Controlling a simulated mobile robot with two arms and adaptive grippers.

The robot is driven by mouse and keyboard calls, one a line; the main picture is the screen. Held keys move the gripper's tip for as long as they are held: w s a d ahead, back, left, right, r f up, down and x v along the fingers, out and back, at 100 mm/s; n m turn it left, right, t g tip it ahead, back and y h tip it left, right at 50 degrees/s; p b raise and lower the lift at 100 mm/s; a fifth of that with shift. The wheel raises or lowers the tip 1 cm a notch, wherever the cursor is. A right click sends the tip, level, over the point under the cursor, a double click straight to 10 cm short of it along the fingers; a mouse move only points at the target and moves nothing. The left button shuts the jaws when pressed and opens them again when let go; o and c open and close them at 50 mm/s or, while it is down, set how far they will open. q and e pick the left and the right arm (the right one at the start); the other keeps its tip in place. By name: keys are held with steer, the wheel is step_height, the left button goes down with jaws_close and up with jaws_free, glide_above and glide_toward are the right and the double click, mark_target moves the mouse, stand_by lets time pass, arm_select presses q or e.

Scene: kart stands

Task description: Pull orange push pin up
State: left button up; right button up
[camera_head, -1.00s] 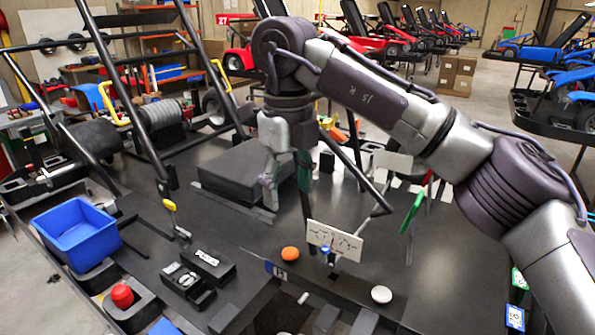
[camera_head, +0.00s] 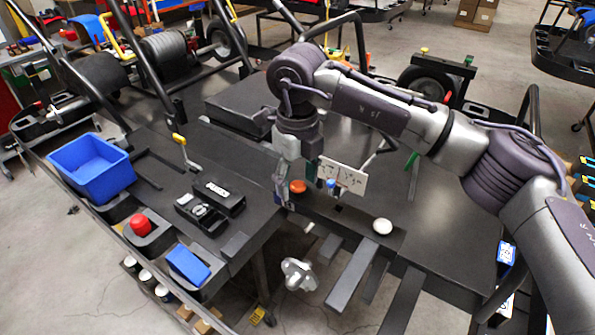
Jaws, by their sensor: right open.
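The orange push pin (camera_head: 298,186) is a round orange knob at the front edge of the black kart stand. A blue knob (camera_head: 331,184) and a white knob (camera_head: 382,226) stand to its right. My right gripper (camera_head: 295,187) points down from the arm coming in from the right. Its fingers are open, one to the left of the orange pin and one above and to its right. The pin appears between or just in front of the fingertips; contact cannot be told. The pin's stem is hidden. My left gripper is not in view.
A white marked card (camera_head: 343,178) stands just right of the gripper. To the left are a blue bin (camera_head: 92,167), a red button (camera_head: 140,224), a black box (camera_head: 218,197) and a yellow-handled lever (camera_head: 180,141). Tubes jut out below the front edge.

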jaws_close()
steer(key=shift+r, duration=0.6)
jaws_free()
